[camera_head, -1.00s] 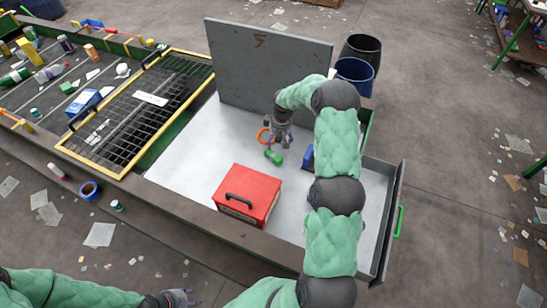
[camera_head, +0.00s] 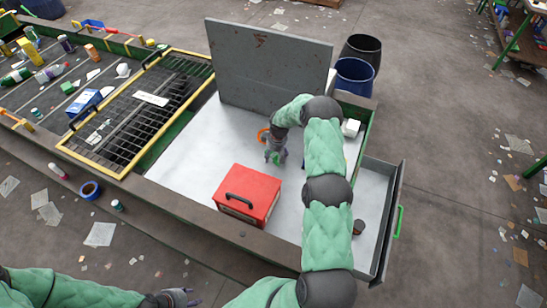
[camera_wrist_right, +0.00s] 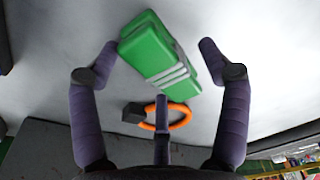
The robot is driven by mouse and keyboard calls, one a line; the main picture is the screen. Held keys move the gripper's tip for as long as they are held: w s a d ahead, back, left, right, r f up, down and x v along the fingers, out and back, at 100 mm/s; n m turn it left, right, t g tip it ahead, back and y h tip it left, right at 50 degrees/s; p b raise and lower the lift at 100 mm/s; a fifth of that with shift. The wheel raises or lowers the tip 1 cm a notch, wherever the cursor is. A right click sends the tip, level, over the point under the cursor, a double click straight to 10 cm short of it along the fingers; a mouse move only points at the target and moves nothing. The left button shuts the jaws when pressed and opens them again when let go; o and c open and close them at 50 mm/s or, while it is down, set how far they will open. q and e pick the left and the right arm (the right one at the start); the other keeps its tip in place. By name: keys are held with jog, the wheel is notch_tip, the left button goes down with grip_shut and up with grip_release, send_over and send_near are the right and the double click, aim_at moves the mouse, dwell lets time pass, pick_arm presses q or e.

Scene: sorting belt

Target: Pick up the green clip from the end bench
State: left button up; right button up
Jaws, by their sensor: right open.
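The green clip (camera_wrist_right: 160,55) lies on the pale top of the end bench (camera_head: 185,170). It is a green block with light stripes on its side. In the right wrist view it sits between and just beyond the spread fingers of my right gripper (camera_wrist_right: 165,60), which is open and empty. In the head view my right gripper (camera_head: 277,157) is low over the bench and hides the clip. I cannot tell whether the fingers touch it. My left gripper (camera_head: 180,298) is at the bottom edge of the head view, away from the bench; its fingers are too small to read.
An orange ring (camera_head: 263,135) lies close behind my right gripper. A red box (camera_head: 246,195) with a black handle stands in front of it. A grey upright panel (camera_head: 268,65) closes the back. An open drawer (camera_head: 385,220) is at the right. The bench's left part is clear.

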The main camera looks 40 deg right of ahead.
jog(key=shift+f, duration=0.1)
jog(key=c, duration=1.1)
